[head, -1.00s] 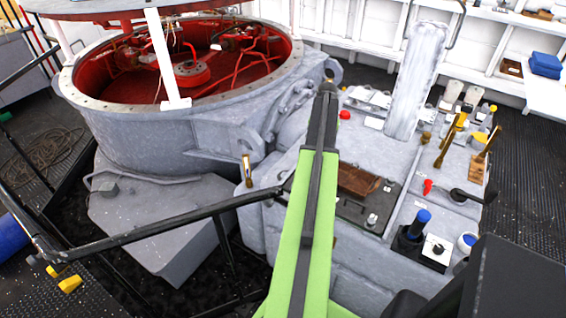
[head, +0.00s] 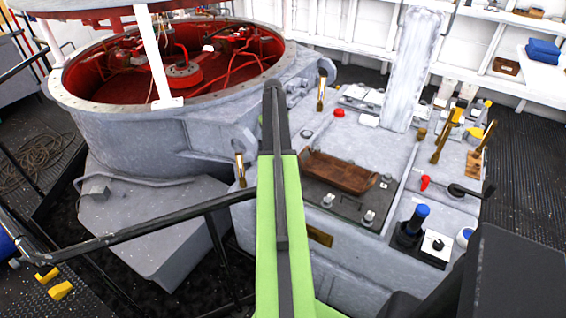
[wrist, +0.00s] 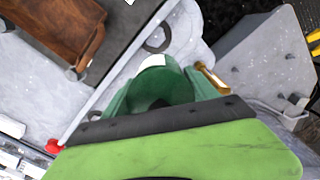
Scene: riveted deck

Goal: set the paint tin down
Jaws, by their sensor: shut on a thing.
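In the wrist view, my gripper (wrist: 160,78) is shut on a dark green, rounded thing, which I take to be the paint tin (wrist: 158,92). A small white patch shows at its far edge. My own dark bar and bright green link cover its near part. The tin is held over the grey machinery; its height above the surface cannot be told. In the head view my arm's green and black link hides the gripper and the tin.
A brown wooden tray (head: 340,172) lies on the grey console (head: 385,150), right of my arm; it also shows in the wrist view (wrist: 62,28). Brass levers (head: 450,130), a blue-topped knob (head: 417,217) and a red-lined round well (head: 130,85) stand around. A black railing (head: 140,233) crosses at left.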

